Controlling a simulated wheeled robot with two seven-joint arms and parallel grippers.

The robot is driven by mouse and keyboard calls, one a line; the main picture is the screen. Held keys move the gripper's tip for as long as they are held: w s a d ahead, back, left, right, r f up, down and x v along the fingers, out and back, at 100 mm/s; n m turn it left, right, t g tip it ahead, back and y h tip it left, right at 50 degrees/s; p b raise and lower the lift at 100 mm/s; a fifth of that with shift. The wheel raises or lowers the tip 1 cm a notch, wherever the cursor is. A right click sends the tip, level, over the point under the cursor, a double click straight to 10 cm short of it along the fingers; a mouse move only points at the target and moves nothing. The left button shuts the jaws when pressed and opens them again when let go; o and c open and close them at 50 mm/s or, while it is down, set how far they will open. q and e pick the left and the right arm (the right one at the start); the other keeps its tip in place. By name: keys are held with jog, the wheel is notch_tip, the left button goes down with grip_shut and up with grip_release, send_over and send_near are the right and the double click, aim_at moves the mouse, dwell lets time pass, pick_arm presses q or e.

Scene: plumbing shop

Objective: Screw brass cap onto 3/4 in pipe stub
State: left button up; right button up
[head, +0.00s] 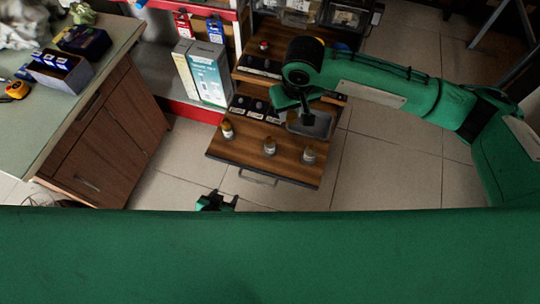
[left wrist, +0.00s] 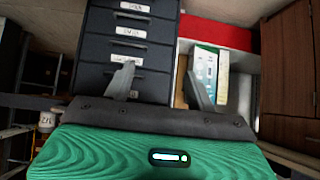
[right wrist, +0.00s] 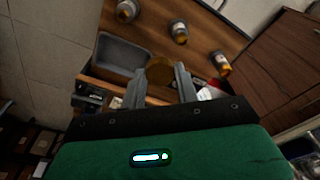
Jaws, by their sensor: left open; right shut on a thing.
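My right gripper (right wrist: 158,88) is shut on a round brass cap (right wrist: 160,70), seen at its fingertips in the right wrist view. In the head view the right gripper (head: 306,112) is over the grey tray (head: 318,126), and the cap is hidden there. Three upright pipe stubs stand along the front of the wooden board: left (head: 227,130), middle (head: 269,147) and right (head: 308,155). They have pale bodies and brownish tops. I cannot read which is 3/4 in. The cap is apart from them. My left gripper (head: 215,200) is open and empty; its fingers (left wrist: 162,85) are spread.
The wooden board (head: 240,153) has small labelled dark parts behind the stubs. A wooden cabinet (head: 100,135) with a counter stands left; boxes (head: 202,72) stand on a red-edged shelf. A dark drawer unit (left wrist: 125,45) faces the left wrist. Tiled floor is clear right.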

pick_arm(q)
notch_tip(320, 180, up, 7)
jog(key=w+d+t+b, duration=0.2)
jog(key=w+t+b, duration=0.1)
jog(key=b, duration=0.1)
jog(key=m+t+h, duration=0.2)
jog(key=t+h, duration=0.2)
jog(key=h, duration=0.1)
send_near(268, 148)
jog(key=shift+a+f, duration=0.15)
jog(key=shift+a, duration=0.15)
pick_arm(e)
jog(key=w+a+f+n, duration=0.1)
jog(key=a+f, duration=0.4)
jog(key=shift+a+f+n, duration=0.15)
jog(key=shift+f+n, duration=0.1)
jog(key=shift+n, duration=0.05)
pick_arm(q)
jog(key=x, duration=1.2)
jog(key=shift+s+d, duration=0.1)
jog(key=shift+d, duration=0.1)
jog(key=shift+c, duration=0.3)
